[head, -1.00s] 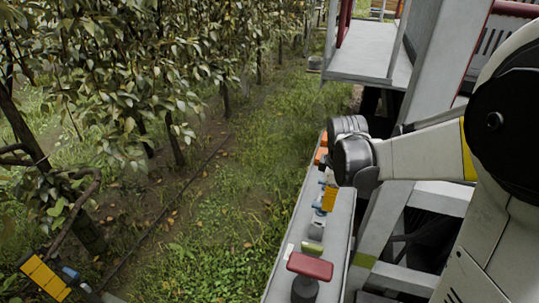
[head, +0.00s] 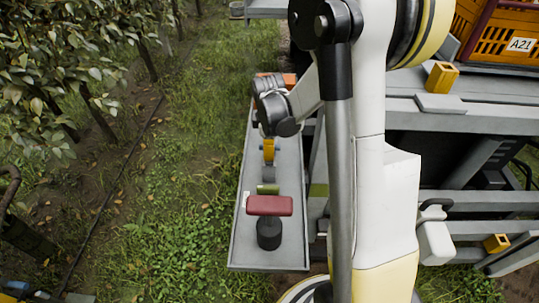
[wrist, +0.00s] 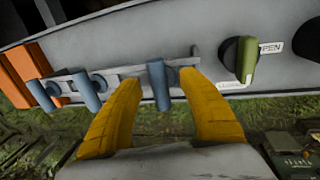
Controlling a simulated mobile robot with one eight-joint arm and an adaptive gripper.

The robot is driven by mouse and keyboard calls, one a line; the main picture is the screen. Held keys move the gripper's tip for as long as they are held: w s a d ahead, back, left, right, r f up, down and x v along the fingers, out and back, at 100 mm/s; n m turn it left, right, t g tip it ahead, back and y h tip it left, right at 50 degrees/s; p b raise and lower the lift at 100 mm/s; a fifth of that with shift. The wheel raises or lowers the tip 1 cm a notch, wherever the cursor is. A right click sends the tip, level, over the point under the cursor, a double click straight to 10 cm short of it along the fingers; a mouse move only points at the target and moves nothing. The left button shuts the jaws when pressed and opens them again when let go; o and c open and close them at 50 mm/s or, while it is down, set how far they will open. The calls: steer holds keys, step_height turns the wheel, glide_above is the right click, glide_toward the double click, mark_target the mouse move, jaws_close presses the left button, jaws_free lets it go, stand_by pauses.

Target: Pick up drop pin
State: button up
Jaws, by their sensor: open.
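Several blue cylindrical pins sit on a grey metal bracket in the wrist view; which of them is the drop pin I cannot tell for sure. The blue pin (wrist: 158,85) at the right end of the bracket shows in the gap between my fingertips. My gripper (wrist: 160,80) has yellow fingers spread apart on either side of that pin, with nothing visibly held. Whether the fingers touch it is not clear. Two other blue pins (wrist: 87,92) (wrist: 40,96) lie left of my left finger. In the head view my gripper (head: 268,150) is low over the grey ledge, partly hidden by my wrist.
A green knob (wrist: 246,60) with an OPEN label is right of my fingers. An orange block (wrist: 28,72) is at the far left. An orange crate (head: 503,35) is at upper right. Grass lies left.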

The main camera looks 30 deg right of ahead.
steer(key=shift+f, duration=0.15)
steer(key=shift+c, duration=0.4)
jaws_close()
